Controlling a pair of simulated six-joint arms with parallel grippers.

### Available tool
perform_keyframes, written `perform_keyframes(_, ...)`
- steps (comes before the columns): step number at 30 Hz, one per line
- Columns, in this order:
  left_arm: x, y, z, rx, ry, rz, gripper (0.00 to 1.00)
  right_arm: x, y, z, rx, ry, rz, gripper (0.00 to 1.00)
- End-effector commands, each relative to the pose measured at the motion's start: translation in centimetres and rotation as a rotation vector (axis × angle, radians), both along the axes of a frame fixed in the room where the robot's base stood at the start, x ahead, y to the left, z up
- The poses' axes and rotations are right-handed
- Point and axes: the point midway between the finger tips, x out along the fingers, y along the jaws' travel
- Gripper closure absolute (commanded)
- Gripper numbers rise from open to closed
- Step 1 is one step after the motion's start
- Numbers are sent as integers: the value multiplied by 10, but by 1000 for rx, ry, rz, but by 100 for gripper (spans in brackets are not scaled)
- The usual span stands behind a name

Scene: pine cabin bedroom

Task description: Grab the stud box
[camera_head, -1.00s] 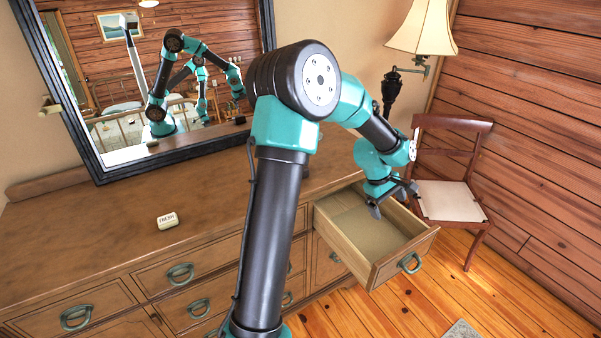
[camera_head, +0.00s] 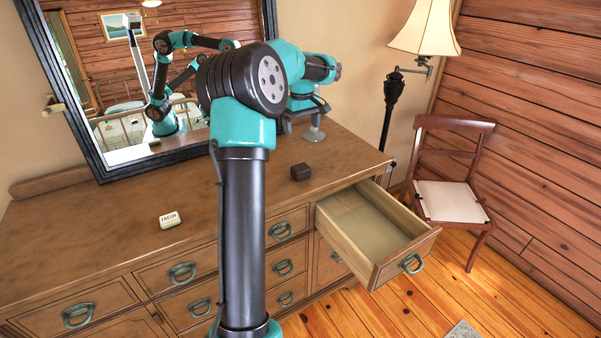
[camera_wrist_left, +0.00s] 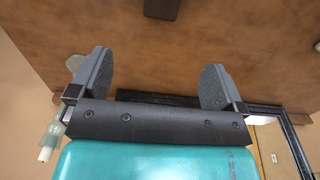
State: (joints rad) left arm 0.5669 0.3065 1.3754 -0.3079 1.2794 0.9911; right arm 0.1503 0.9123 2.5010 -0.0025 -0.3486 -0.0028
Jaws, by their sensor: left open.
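A small dark brown box (camera_head: 301,172), which I take for the stud box, sits on the dresser top near the front edge, left of the open drawer. In the left wrist view the dark box (camera_wrist_left: 161,8) is at the top edge, partly cut off. My left gripper (camera_wrist_left: 157,75) is open and empty, its fingers apart above the dresser top. In the head view the left gripper (camera_head: 300,115) is behind the box, towards the wall, partly hidden by my arm. My right gripper is not in view.
A pale stemmed object (camera_head: 314,134) stands close by the left gripper. A small "FRESH" tin (camera_head: 169,220) lies further left on the dresser (camera_head: 120,220). The drawer (camera_head: 408,250) is pulled out and looks empty. A mirror (camera_head: 86,90) stands behind; a lamp (camera_head: 424,28) and chair (camera_head: 449,200) are right.

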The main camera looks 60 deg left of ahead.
Motion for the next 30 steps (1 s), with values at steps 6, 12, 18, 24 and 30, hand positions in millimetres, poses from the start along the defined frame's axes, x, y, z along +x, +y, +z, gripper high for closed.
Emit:
perform_keyframes(6,0,0,-28,-3,3,0,4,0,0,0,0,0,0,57)
perform_keyframes(12,0,-1,-62,-3,3,0,4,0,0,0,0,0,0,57)
perform_keyframes(18,-1,-1,-96,-3,2,1,4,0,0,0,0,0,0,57)
perform_keyframes(24,0,0,-118,-2,1,0,4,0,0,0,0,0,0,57)
perform_keyframes(30,0,0,-120,-1,-1,0,4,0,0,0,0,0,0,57)
